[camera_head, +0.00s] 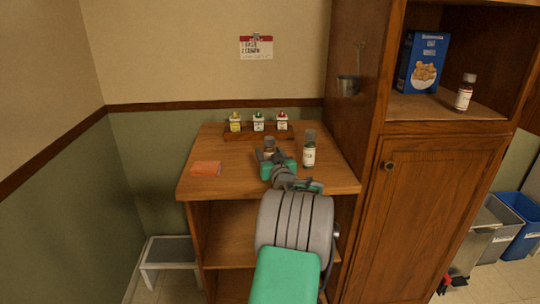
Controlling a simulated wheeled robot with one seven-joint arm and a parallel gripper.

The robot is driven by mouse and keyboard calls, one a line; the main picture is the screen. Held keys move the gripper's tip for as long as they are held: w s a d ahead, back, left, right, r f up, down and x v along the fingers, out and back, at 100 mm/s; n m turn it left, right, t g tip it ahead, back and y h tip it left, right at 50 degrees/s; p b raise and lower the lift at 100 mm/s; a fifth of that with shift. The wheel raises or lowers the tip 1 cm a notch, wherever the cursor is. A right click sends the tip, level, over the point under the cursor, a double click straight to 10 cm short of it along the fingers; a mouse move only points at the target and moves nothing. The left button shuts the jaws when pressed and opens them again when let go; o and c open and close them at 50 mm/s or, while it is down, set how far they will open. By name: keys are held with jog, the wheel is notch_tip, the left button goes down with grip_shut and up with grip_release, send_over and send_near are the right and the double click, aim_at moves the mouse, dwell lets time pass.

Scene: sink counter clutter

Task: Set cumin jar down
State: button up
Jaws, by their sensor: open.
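My gripper (269,157) is over the wooden counter top, pointing away from the camera, with its jaws open. A small jar with a dark lid (269,143) stands at or just beyond the fingertips, partly hidden by the gripper; I cannot tell whether they touch. A taller jar with a dark cap and white label (309,149) stands upright just right of the gripper. The labels are too small to read, so I cannot tell which jar holds cumin.
A wooden rack (243,134) at the back of the counter (225,182) holds jars with yellow, green and red tops. An orange packet (206,168) lies at left. A tall cabinet (435,200) borders the right; its shelf has a blue box (422,65) and a bottle (465,92).

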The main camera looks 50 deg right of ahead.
jog(key=shift+r, duration=0.2)
jog(key=b+v, duration=0.1)
jog(key=v, duration=1.1)
jog(key=shift+f, duration=0.1)
